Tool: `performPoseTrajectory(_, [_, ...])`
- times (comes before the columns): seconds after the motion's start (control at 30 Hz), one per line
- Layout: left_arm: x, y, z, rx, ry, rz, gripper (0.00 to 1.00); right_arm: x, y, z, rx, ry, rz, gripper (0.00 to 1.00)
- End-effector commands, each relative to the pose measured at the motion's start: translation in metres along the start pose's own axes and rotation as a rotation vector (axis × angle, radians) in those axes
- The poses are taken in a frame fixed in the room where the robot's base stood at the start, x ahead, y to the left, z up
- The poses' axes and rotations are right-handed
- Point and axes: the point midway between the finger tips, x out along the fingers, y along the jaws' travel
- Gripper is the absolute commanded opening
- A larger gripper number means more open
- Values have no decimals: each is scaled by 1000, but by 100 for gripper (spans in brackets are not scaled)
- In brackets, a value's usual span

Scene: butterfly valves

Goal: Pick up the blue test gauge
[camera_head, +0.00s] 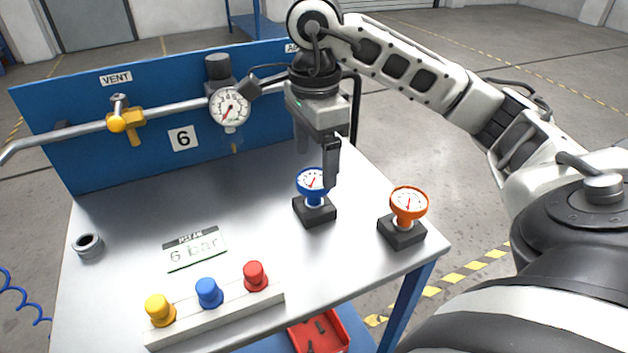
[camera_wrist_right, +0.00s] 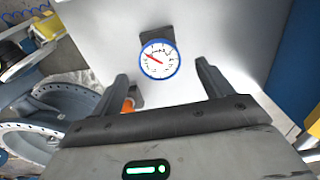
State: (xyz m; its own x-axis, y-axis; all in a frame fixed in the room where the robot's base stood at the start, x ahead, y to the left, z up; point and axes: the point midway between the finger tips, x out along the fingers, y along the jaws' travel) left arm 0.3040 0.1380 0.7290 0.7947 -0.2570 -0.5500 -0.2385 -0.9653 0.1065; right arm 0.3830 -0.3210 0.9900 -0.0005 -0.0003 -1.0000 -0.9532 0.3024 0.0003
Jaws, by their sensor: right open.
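The blue test gauge (camera_head: 312,182) stands upright in a black block on the metal table, with its white dial facing up and forward. My right gripper (camera_head: 318,172) is open above and just behind it, fingers pointing down, one finger overlapping the gauge's right edge in the head view. In the right wrist view the blue gauge (camera_wrist_right: 160,58) lies ahead of and between the two open fingers (camera_wrist_right: 163,85), with nothing held. Whether a finger touches the gauge cannot be told. My left gripper is not in view.
An orange gauge (camera_head: 409,203) stands in its own block to the right, near the table edge. A blue panel (camera_head: 70,135) with pipe, yellow valve (camera_head: 124,121) and mounted gauge (camera_head: 229,106) rises behind. A rail (camera_head: 215,318) with coloured knobs lies in front. The left-middle tabletop is mostly clear.

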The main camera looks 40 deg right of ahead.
Motion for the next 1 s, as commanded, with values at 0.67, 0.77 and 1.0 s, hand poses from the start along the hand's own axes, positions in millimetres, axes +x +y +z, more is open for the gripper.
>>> performPoseTrajectory(0.67, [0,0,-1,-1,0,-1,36,57,1,1,0,-1,-1,79])
performPoseTrajectory(0.77, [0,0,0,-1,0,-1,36,57,1,1,0,-1,-1,79])
performPoseTrajectory(1.0, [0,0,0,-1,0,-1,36,57,1,1,0,-1,-1,33])
